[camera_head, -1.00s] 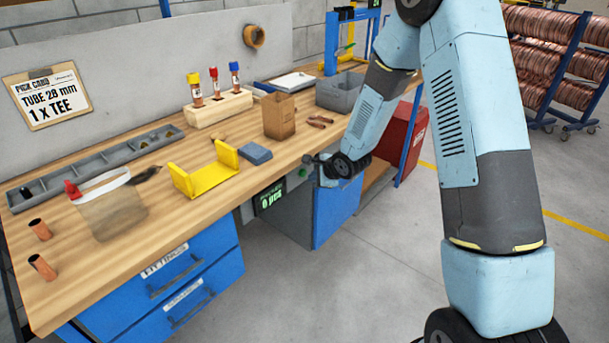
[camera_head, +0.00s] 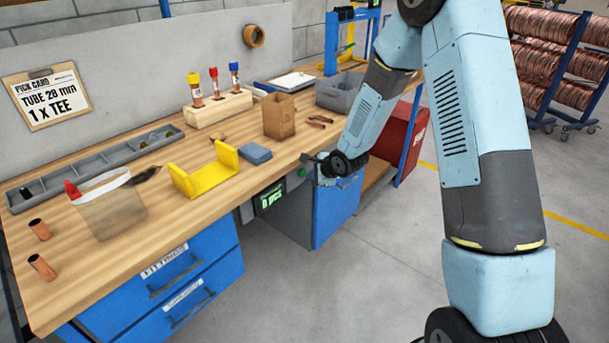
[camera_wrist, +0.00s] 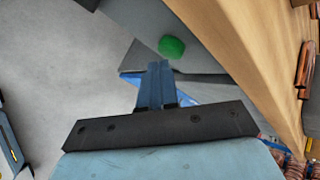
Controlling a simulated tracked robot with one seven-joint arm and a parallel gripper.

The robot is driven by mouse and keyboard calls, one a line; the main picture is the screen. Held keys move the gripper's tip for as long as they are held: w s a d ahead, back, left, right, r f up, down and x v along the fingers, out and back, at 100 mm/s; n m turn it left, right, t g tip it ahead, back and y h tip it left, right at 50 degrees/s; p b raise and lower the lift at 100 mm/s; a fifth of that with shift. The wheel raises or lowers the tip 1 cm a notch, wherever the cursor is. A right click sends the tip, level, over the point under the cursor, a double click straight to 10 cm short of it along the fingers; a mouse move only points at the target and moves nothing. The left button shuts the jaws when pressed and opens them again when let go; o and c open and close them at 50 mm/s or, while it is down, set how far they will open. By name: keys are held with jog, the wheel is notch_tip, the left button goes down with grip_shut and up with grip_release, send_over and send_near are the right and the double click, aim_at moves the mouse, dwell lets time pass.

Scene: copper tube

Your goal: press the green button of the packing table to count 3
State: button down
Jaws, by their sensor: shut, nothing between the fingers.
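The green button (camera_wrist: 171,47) shows in the wrist view on a grey panel under the table edge, just beyond my fingertips. In the head view the green button (camera_head: 302,173) is a small spot at the front edge of the packing table (camera_head: 110,262). My gripper (camera_wrist: 154,66) is shut and empty, its tips pointing toward the button. Whether the tips touch the button cannot be told. My gripper (camera_head: 308,158) also shows in the head view, beside the button. The green counter display (camera_head: 270,199) is lit left of the button and appears to read 0.
A blue cabinet (camera_head: 337,210) stands below my gripper. The floor in front of the table is clear.

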jog(key=shift+w+a, duration=0.35)
jog(key=shift+a, duration=0.05)
dwell(0.9)
jog(key=shift+s+d, duration=0.1)
jog(key=shift+d, duration=0.05)
dwell(0.3)
jog(key=shift+s+d, duration=0.5)
jog(key=shift+d, duration=0.1)
jog(key=shift+s+d, duration=0.8)
jog(key=shift+d, duration=0.2)
jog(key=shift+s+d, duration=0.75)
jog(key=shift+d, duration=0.25)
dwell(1.3)
